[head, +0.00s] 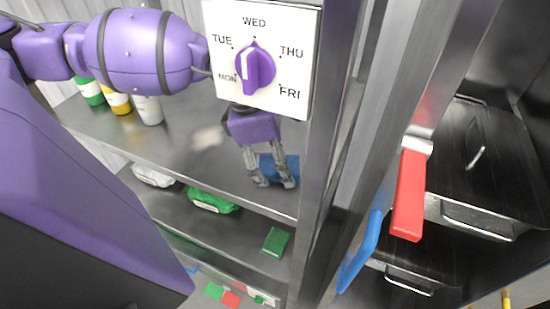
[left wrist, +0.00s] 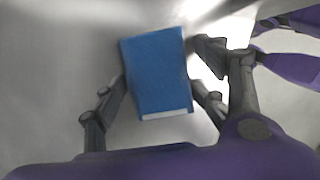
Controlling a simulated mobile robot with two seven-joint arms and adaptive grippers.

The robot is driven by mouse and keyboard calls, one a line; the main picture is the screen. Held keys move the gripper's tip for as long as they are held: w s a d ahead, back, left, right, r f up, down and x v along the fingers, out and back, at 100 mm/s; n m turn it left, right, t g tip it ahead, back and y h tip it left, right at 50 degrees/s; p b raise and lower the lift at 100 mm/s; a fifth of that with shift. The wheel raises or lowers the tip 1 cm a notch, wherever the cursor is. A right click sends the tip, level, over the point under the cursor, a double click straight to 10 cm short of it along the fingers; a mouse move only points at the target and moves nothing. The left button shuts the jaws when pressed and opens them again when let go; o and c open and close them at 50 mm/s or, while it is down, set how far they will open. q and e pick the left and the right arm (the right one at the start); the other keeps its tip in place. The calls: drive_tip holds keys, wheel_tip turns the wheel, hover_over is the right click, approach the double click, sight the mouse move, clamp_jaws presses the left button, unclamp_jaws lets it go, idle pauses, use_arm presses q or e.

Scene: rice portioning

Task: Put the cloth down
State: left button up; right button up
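The blue cloth (head: 280,162) is a flat folded block at the right end of the upper metal shelf. My left gripper (head: 275,183) points down there, its fingers on either side of the cloth. In the left wrist view, the cloth (left wrist: 158,68) lies between the two fingertips (left wrist: 158,86), which appear to touch its side edges. The gripper looks shut on it. I cannot tell whether the cloth's underside touches the shelf. My right gripper is not clearly in view.
A weekday dial panel (head: 262,55) and a metal post (head: 325,150) stand close to the gripper. Bottles (head: 148,108) stand at the shelf's left. A green block (head: 276,242) lies on the lower shelf. Red (head: 409,195) and blue (head: 362,252) handles show at right.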

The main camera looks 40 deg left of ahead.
sight(266, 161)
use_arm(q)
drive_tip(key=shift+a+f, duration=0.1)
drive_tip(key=shift+f, duration=0.05)
drive_tip(key=shift+r, duration=0.5)
drive_tip(key=v, duration=0.2)
drive_tip(key=p+v, duration=0.1)
drive_tip(key=v, duration=0.2)
drive_tip(key=p+v, duration=0.1)
drive_tip(key=v, duration=0.2)
drive_tip(key=shift+w, duration=0.4)
